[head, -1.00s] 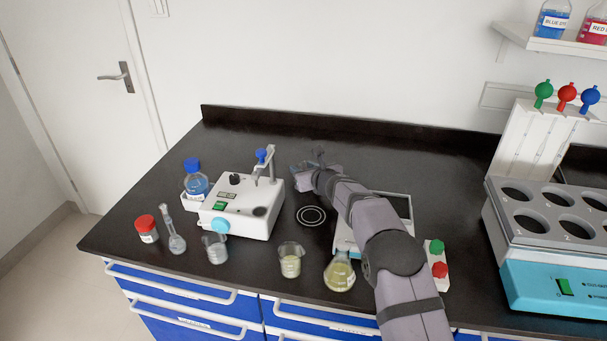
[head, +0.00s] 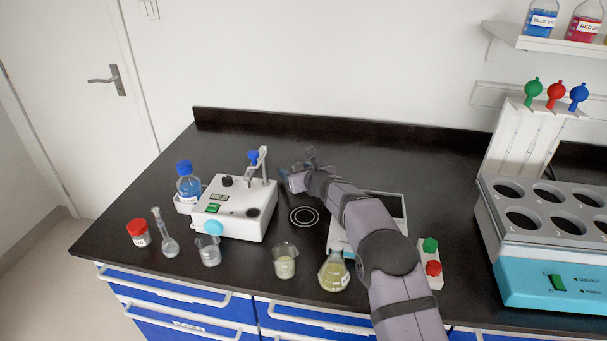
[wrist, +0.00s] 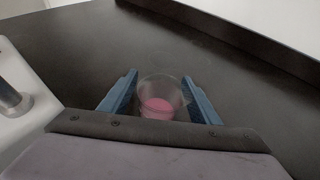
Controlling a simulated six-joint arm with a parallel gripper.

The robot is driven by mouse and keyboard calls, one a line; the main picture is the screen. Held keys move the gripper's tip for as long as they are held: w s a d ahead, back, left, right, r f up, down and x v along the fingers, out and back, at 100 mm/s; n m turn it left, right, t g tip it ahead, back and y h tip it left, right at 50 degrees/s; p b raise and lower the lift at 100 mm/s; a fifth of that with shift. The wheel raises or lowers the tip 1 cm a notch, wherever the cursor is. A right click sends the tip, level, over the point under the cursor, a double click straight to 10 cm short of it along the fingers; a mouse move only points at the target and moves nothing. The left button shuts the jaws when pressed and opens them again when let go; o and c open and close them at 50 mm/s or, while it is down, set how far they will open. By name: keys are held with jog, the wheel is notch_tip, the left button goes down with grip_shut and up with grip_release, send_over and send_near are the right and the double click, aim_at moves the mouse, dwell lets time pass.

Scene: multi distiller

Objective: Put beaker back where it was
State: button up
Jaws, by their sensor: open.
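A clear beaker with pink liquid (wrist: 158,106) stands upright on the dark bench between the two blue fingers of my gripper (wrist: 158,108) in the wrist view. The fingers are open, one on each side, and a gap shows around the glass. In the head view, my gripper (head: 291,178) is low over the bench, right of the white device and behind the ring mark. The pink beaker cannot be made out there. Two other beakers stand near the front edge: one with yellowish liquid (head: 285,264) and one with pale contents (head: 209,254).
The white device (head: 234,210) with its arm stands left of my gripper. A yellow flask (head: 334,273), a volumetric flask (head: 168,244), a red-capped jar (head: 139,233) and a blue bottle (head: 188,184) stand nearby. The bench behind my gripper is clear.

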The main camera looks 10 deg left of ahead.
jog(key=shift+s+d+b, duration=0.1)
jog(key=shift+b, duration=0.25)
jog(key=shift+b+v, duration=0.9)
jog(key=shift+b, duration=0.15)
jog(key=b+v, duration=0.4)
jog(key=v, duration=0.4)
jog(key=shift+s+d+r, duration=0.1)
jog(key=shift+s+r, duration=0.05)
jog(key=shift+o, duration=0.5)
jog(key=shift+v, duration=0.8)
